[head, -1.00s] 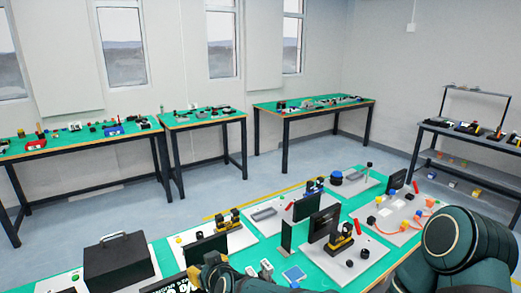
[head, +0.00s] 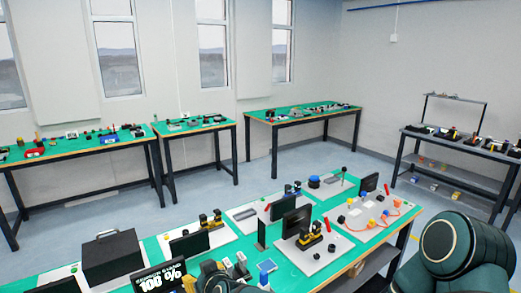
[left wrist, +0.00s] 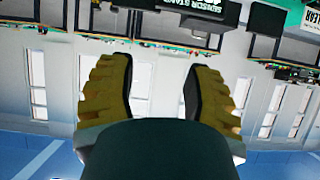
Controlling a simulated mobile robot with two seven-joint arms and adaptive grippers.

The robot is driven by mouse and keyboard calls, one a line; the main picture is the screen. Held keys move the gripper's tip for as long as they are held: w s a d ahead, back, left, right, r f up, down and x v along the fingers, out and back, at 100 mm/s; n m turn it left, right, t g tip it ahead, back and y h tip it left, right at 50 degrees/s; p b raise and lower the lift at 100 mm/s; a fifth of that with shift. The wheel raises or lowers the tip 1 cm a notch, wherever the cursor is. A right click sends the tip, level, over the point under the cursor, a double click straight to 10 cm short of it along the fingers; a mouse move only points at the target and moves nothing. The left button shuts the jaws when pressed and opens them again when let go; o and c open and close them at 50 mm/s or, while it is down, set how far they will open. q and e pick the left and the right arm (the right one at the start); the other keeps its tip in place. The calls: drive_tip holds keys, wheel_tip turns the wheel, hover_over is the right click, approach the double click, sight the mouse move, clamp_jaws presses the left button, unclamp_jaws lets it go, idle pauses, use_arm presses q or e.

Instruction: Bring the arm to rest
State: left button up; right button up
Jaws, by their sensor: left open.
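My left gripper (left wrist: 157,78) shows in the left wrist view with its two yellow, dark-padded fingers spread apart. Nothing is between them; the far wall and windows show through the gap. In the head view only part of my left arm's end (head: 212,277) shows at the bottom edge, over the near edge of the green table (head: 55,280). A dark green part of my own arm (head: 460,250) fills the lower right corner. My right gripper is not in view.
The near table holds a black case (head: 112,256), a sign display (head: 160,279), small dark screens and several white boards with parts. More green tables (head: 300,113) stand along the far wall. A grey shelf rack (head: 455,150) stands at right. The floor between is clear.

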use_arm(q)
drive_tip(key=s+a+f+m+g+h+b, duration=0.15)
drive_tip(key=s+f, duration=0.25)
drive_tip(key=f, duration=0.5)
drive_tip(key=s+a+f+g+b, duration=0.1)
drive_tip(key=s+a+f+g, duration=0.2)
drive_tip(key=f, duration=0.5)
drive_tip(key=s+a+f+m+g+h+b, duration=0.1)
drive_tip(key=s+f+g+b, duration=0.15)
drive_tip(key=s+f, duration=0.5)
drive_tip(key=s+d+f+m+g+h+b, duration=0.1)
drive_tip(key=s+d+f+m+h+b, duration=0.1)
drive_tip(key=s+d+f+h+b, duration=0.3)
drive_tip(key=shift+s+d+f+m+g+h, duration=0.35)
drive_tip(key=shift+s+d+f+h, duration=0.55)
drive_tip(key=shift+d+f+h, duration=1.3)
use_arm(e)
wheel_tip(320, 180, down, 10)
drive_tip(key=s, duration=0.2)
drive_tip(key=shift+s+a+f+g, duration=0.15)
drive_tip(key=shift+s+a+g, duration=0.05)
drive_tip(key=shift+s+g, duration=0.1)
